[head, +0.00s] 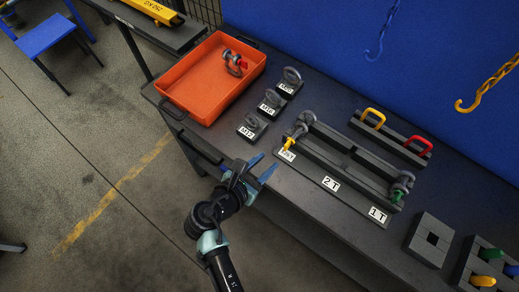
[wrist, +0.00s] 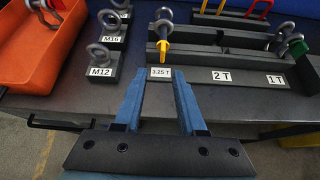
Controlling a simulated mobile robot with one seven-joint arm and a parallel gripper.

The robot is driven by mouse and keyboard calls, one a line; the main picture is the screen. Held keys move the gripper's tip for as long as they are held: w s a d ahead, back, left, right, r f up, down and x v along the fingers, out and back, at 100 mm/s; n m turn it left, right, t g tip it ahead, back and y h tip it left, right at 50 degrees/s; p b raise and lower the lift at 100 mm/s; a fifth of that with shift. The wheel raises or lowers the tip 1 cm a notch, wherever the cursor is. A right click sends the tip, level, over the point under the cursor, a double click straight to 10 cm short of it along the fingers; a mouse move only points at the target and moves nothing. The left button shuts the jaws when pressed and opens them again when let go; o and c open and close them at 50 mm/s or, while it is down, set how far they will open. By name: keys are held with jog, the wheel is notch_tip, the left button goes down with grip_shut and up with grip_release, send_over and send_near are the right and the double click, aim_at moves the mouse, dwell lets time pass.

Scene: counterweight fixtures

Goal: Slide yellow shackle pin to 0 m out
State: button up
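The yellow shackle pin (head: 289,143) is in a grey shackle at the left end of the dark grey rack, above the 3.25 T label. In the wrist view the yellow pin (wrist: 163,49) points toward me, straight ahead between my blue fingertips but beyond them. The grey shackle (wrist: 164,19) is behind it. My gripper (head: 262,169) is open and empty, just off the bench's front edge, short of the pin. It also shows in the wrist view (wrist: 160,98), with its fingers spread on both sides of the 3.25 T label (wrist: 160,72).
An orange tray (head: 178,75) holds a shackle with a red pin. Grey eyebolt blocks (head: 252,126) stand left of the rack. A green-pinned shackle (head: 400,188) sits at the rack's 1 T end. Yellow and red handles (head: 374,118) stand behind. Hooks hang at the back.

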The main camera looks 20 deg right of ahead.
aim_at(285, 148)
jog(key=shift+s+b+x, duration=0.2)
jog(key=shift+b+x, duration=2.85)
jog(key=shift+x, duration=2)
jog(key=shift+d, duration=0.2)
grip_shut()
